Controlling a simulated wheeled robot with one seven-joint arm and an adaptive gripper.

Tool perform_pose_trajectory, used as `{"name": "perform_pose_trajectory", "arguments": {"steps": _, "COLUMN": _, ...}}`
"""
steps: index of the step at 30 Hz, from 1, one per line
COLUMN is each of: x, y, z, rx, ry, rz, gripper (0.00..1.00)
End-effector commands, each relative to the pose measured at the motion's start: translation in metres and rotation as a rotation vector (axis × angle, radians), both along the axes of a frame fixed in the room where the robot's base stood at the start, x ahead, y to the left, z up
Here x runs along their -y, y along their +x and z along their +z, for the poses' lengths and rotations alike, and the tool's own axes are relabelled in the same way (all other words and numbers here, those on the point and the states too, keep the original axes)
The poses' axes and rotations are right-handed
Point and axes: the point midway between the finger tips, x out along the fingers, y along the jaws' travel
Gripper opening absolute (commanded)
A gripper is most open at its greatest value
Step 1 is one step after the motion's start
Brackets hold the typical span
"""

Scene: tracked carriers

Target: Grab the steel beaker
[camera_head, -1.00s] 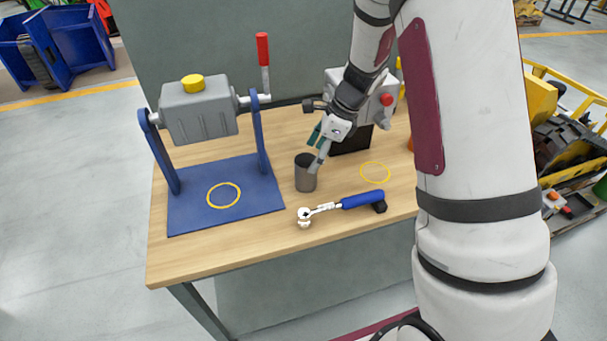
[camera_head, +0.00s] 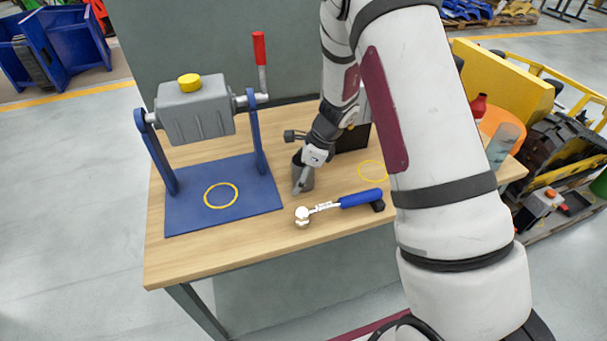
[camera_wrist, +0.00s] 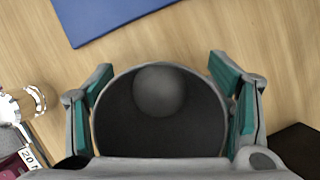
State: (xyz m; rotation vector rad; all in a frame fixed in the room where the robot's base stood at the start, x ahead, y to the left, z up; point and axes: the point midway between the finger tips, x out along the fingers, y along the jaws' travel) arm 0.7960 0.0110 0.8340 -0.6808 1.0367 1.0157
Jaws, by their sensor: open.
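The steel beaker (camera_head: 307,176) is a dark grey open cup standing on the wooden table, partly hidden behind my gripper in the head view. In the wrist view I look down into the beaker (camera_wrist: 125,120), which lies between my two fingers. My gripper (camera_wrist: 168,90) is open, with one green-padded finger on each side of the beaker's rim. A small gap shows at the right finger; I cannot tell whether the left finger touches. In the head view my gripper (camera_head: 303,178) is low at the beaker.
A blue-based stand (camera_head: 250,195) with a grey box (camera_head: 196,112) and red-handled lever is on the left. A blue-handled tool (camera_head: 360,199) lies in front of the beaker. A yellow ring (camera_head: 372,171) marks the table at right.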

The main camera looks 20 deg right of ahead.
Motion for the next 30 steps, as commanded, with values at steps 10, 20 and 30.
{"name": "perform_pose_trajectory", "arguments": {"steps": 10, "x": 0.000, "y": 0.000, "z": 0.000, "rx": -0.001, "ry": 0.000, "rz": 0.000, "gripper": 0.19}}
{"name": "perform_pose_trajectory", "arguments": {"steps": 20, "x": 0.000, "y": -0.001, "z": 0.001, "rx": -0.002, "ry": 0.001, "rz": 0.001, "gripper": 0.18}}
{"name": "perform_pose_trajectory", "arguments": {"steps": 30, "x": -0.001, "y": 0.001, "z": 0.051, "rx": 0.004, "ry": 0.000, "rz": 0.002, "gripper": 0.18}}
